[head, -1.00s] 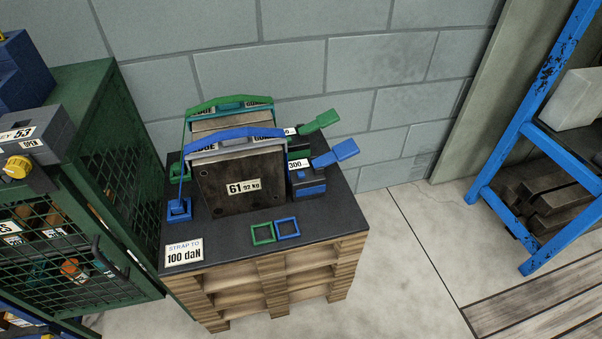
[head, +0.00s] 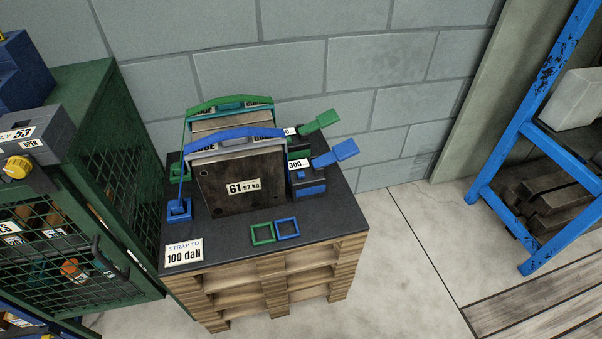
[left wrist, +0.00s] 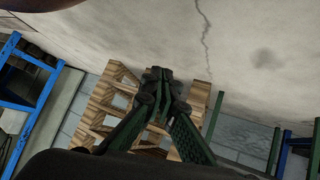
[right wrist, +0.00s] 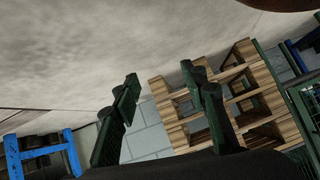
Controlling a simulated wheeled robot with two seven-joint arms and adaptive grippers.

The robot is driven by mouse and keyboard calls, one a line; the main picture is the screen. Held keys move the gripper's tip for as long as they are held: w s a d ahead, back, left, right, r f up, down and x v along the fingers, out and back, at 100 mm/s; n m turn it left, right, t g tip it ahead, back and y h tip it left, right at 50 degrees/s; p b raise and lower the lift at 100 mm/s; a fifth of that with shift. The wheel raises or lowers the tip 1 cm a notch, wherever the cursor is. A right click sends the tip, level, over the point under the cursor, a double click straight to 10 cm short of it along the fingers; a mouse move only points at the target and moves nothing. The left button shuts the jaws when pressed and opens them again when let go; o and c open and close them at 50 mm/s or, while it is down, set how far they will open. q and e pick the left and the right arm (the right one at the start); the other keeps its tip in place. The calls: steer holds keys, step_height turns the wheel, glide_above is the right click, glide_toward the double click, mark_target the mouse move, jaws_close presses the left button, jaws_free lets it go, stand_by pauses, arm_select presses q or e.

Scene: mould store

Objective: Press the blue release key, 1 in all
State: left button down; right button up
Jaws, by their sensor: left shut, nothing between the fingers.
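A blue strap (head: 235,137) runs over the steel block (head: 222,199) marked 61.97 kg, on the pallet's dark top (head: 225,230). At its right end is a dark ratchet with a raised blue handle (head: 336,154) and a label reading 300. A small blue part (head: 312,189) on the ratchet's front looks like the release key. Neither gripper shows in the head view. In the left wrist view my left gripper (left wrist: 160,80) is shut and empty, with the pallet behind it. In the right wrist view my right gripper (right wrist: 160,85) is open, its fingers apart and nothing between them.
A green strap (head: 230,103) with a green handle (head: 320,122) lies behind the blue one. Green and blue square frames (head: 287,227) lie at the front. A green mesh cabinet (head: 120,165) stands left, a blue rack (head: 500,150) right. Floor between pallet and rack is clear.

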steer(key=shift+s, duration=0.15)
stand_by(0.8)
arm_select(q)
steer(key=s+a+f+g+y+p, duration=0.15)
steer(key=s+a+g+p, duration=0.55)
steer(key=p, duration=1.6)
arm_select(e)
steer(key=s+d+f+g+h, duration=0.2)
steer(key=s+d+g, duration=0.2)
steer(key=s+d, duration=0.55)
arm_select(q)
steer(key=s+a+r+g+y+p, duration=0.1)
steer(key=s+a+r+p, duration=0.1)
steer(key=s+p, duration=0.5)
steer(key=s+a+r+g+y+p, duration=0.1)
steer(key=s+a+r+p, duration=0.1)
steer(key=s+p, duration=0.5)
steer(key=s+r, duration=0.1)
steer(key=s, duration=0.4)
steer(key=shift+a+p, duration=0.4)
arm_select(e)
steer(key=s+d+r+g, duration=0.1)
steer(key=s+r+g, duration=0.1)
steer(key=s, duration=0.6)
steer(key=s+d+r+g+h, duration=0.1)
steer(key=s+r+g, duration=0.2)
steer(key=s, duration=0.5)
steer(key=shift+s+d+r+h, duration=0.15)
steer(key=shift+s+r+h, duration=0.05)
steer(key=shift+s+h, duration=0.1)
